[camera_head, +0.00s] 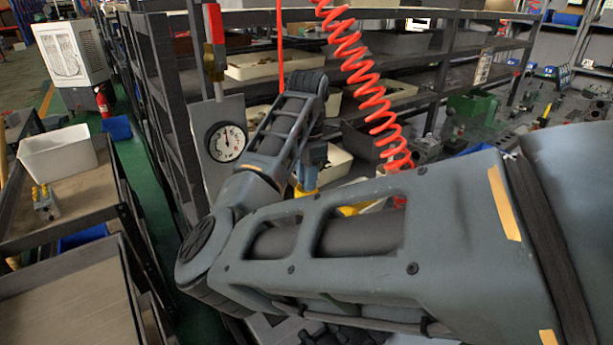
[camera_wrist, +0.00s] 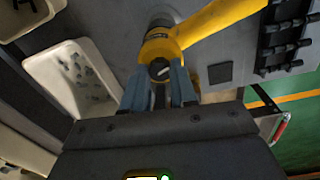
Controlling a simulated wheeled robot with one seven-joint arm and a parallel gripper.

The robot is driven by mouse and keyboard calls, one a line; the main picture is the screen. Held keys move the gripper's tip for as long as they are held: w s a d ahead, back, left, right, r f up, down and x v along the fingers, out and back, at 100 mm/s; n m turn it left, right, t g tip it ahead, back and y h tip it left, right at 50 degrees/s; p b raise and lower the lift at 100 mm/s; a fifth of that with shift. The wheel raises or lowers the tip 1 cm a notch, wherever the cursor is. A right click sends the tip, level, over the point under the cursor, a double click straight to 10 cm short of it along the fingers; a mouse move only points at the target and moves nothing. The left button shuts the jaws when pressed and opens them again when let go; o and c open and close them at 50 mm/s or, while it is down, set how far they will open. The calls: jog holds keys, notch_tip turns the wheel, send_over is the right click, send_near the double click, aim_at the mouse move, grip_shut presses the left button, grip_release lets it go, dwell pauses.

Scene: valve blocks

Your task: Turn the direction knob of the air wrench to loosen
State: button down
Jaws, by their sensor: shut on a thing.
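The yellow air wrench (camera_wrist: 205,25) lies across the upper part of the wrist view. Its round knob (camera_wrist: 159,69), with a dark face, sits at the end of the yellow body nearest to me. My gripper (camera_wrist: 160,80) has its two blue-grey fingers on either side of the knob and is shut on it. Which way the knob is set is too small to tell. In the head view, my arm hides most of the wrench, and only yellow parts (camera_head: 355,209) show. The gripper's fingers (camera_head: 308,178) show partly below my wrist there.
A red coiled hose (camera_head: 365,80) hangs just right of my wrist. A pressure gauge (camera_head: 227,141) on a grey panel stands to its left. A white bin (camera_wrist: 75,80) lies left of the wrench, and a dark rack (camera_wrist: 283,45) lies right of it. Shelves stand behind.

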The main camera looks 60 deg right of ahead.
jog(key=shift+n, duration=0.3)
jog(key=n+b, duration=0.1)
jog(key=n, duration=0.2)
jog(key=shift+n+b, duration=0.4)
jog(key=n+b, duration=0.1)
jog(key=n, duration=0.3)
jog(key=shift+b, duration=0.35)
jog(key=n+b, duration=0.1)
jog(key=n, duration=0.4)
jog(key=shift+b, duration=0.4)
jog(key=shift+n+y+b, duration=0.3)
jog(key=shift+n+b, duration=0.55)
jog(key=shift+n, duration=1.45)
jog(key=c, duration=0.9)
grip_release()
